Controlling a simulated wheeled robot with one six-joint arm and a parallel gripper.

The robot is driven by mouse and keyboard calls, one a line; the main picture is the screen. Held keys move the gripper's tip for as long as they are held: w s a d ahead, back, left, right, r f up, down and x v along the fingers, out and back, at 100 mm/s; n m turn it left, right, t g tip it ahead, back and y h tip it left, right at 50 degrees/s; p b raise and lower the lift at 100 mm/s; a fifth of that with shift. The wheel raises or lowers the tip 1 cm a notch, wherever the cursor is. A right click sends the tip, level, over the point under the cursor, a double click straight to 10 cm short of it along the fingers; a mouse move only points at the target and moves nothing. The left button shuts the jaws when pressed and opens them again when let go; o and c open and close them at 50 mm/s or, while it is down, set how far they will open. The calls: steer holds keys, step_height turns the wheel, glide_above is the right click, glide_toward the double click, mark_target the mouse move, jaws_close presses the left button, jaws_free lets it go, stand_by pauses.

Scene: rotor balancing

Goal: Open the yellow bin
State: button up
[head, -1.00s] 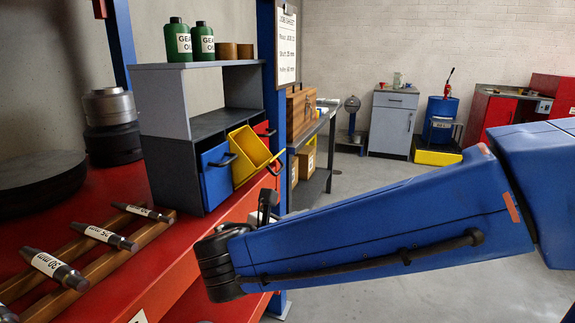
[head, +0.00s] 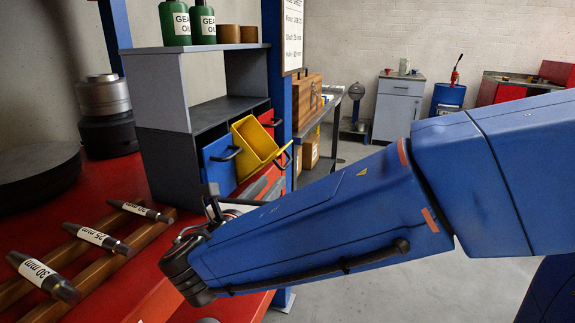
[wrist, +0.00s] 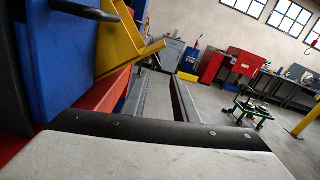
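The yellow bin (head: 252,148) is in the rack on the red bench, tipped forward with its inside showing. Its dark handle is at its front, on the right. In the wrist view the yellow bin (wrist: 118,38) shows at upper left, its side and sloping front edge visible. My gripper (head: 212,208) is below and to the left of the bin in the head view, apart from it in the picture. The arm hides part of the gripper, and I cannot see whether its fingers are apart.
A blue bin (head: 219,163) with a dark handle sits just left of the yellow bin, also in the wrist view (wrist: 58,50). A red bin (head: 268,120) is on the right. Labelled shafts (head: 95,237) lie on wooden rails at left. Open floor is at right.

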mark_target(291, 160)
steer(key=x, duration=1.2)
jaws_close()
